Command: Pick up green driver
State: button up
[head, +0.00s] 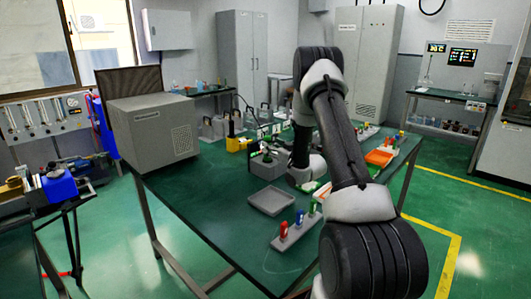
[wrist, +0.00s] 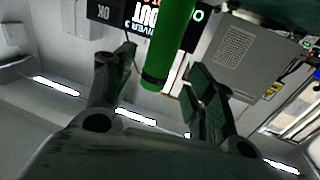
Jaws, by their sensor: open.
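In the wrist view, a green cylinder, likely the green driver (wrist: 172,42), comes in from the top edge, and its dark-rimmed end shows. My gripper (wrist: 162,60) is open, with one finger on each side of this cylinder in the picture. No contact shows, and I cannot tell how deep between the fingers it lies. In the head view, a green-handled driver (head: 312,208) stands at the far end of a small rack (head: 290,238), behind a blue and a red one. My arm reaches over the table beside it; my fingers are not clear there.
An orange bin (head: 380,157) sits at the right. Several small devices crowd the back; the front left is clear.

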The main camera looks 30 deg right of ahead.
jog(key=w, duration=0.4)
jog(key=shift+w+a, duration=0.1)
jog(key=shift+a, duration=0.05)
grip_shut()
jog(key=shift+r, duration=0.1)
